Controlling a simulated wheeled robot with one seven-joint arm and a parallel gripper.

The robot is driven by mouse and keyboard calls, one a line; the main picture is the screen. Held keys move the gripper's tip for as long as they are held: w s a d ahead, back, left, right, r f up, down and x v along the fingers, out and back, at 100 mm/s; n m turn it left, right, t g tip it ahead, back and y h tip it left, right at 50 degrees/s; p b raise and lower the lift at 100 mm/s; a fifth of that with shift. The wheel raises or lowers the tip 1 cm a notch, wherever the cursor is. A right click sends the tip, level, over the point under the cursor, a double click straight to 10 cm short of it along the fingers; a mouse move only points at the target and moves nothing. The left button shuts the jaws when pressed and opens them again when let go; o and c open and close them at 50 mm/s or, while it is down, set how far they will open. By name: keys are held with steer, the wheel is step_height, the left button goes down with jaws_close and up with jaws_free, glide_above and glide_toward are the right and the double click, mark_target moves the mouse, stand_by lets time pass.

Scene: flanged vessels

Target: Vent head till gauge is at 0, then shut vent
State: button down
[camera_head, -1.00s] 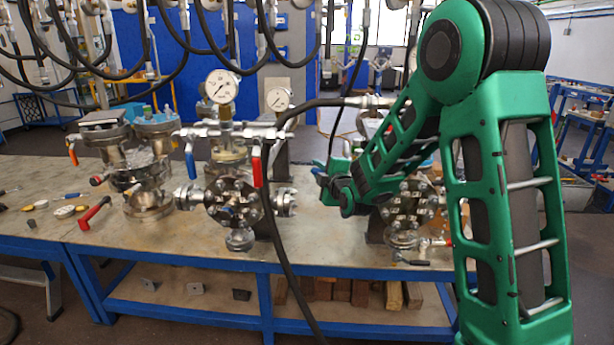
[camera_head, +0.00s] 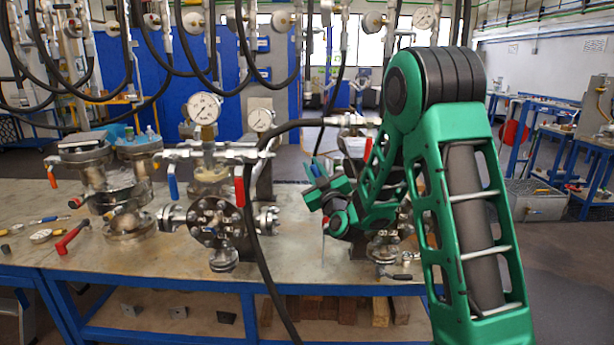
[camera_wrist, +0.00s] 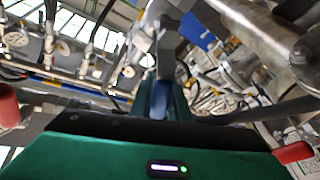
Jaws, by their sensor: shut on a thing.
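The middle vessel has a round white gauge (camera_head: 203,108) on top; its needle reading is too small to tell. A blue lever (camera_head: 173,188) and a red lever (camera_head: 239,190) hang from its steel manifold (camera_head: 215,152). The right vessel (camera_head: 384,247) stands mostly behind my green arm, with a red lever (camera_head: 367,150) showing. My gripper (camera_head: 318,176) is beside it, left of the arm. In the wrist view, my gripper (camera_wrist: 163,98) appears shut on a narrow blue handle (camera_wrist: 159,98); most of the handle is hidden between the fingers.
A black hose (camera_head: 258,235) drops across the table front (camera_head: 150,262). Another vessel (camera_head: 115,180) and a loose red-handled tool (camera_head: 72,237) are at left. More hoses hang overhead.

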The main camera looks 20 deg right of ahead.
steer(key=shift+s+d+r+m+t+h, duration=0.2)
steer(key=shift+d+m+h, duration=0.35)
steer(key=shift+m, duration=0.65)
steer(key=shift+s+d+r+m+t+h, duration=0.2)
steer(key=shift+d+m+h, duration=0.35)
steer(key=shift+m, duration=0.65)
steer(key=shift+s+d+r+m+t+h, duration=0.15)
steer(key=shift+s+d+m+h, duration=0.3)
steer(key=shift+m, duration=0.75)
steer(key=shift+w+d+h, duration=0.1)
steer(key=shift+d+h, duration=0.05)
steer(key=shift+h, duration=0.1)
steer(key=c, duration=1.7)
jaws_free()
steer(key=shift+o, duration=0.2)
steer(key=v, duration=1)
steer(key=shift+s+f, duration=0.2)
steer(key=shift+s, duration=0.1)
